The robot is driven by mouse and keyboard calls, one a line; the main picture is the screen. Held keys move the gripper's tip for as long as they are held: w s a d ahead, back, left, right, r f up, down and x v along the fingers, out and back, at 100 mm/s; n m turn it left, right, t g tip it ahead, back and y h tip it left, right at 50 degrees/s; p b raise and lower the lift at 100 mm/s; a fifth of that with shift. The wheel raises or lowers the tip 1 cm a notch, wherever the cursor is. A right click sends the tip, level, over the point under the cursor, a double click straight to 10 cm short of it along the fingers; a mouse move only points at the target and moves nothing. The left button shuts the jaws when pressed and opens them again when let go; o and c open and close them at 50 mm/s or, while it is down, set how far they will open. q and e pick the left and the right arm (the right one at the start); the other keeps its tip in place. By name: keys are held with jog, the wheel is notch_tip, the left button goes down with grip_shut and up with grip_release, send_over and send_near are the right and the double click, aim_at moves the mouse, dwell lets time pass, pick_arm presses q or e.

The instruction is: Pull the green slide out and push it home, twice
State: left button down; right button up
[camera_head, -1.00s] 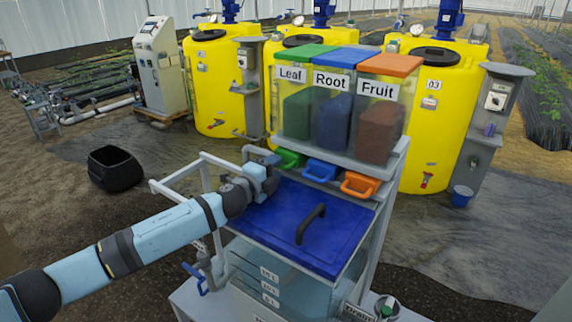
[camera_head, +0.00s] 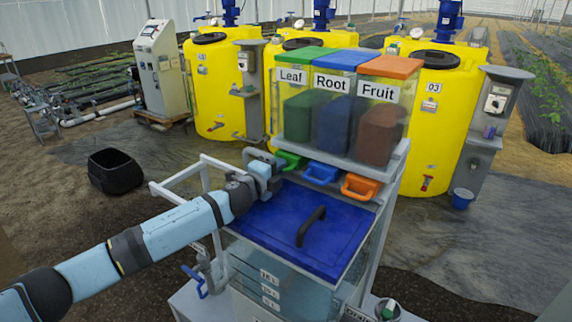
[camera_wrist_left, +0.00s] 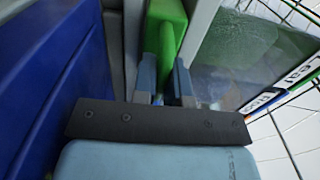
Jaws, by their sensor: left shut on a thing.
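The green slide (camera_head: 291,160) is under the Leaf hopper (camera_head: 302,108), at the left of the row of slide handles. Its handle sits roughly in line with the blue and orange ones. My left gripper (camera_head: 277,166) is shut on this green handle. In the left wrist view, the green slide (camera_wrist_left: 166,32) runs between the two fingers of my left gripper (camera_wrist_left: 164,82). The fingers hide part of the handle. My right gripper is out of view.
The blue slide handle (camera_head: 321,173) and orange slide handle (camera_head: 360,187) are close on the right. A dark blue lid (camera_head: 290,228) with a black handle (camera_head: 311,226) lies just below. A grey rail (camera_head: 172,190) stands left of the skid.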

pick_arm(q)
jog(key=shift+p+v, duration=0.9)
jog(key=shift+v, duration=2.6)
jog(key=shift+w, duration=0.1)
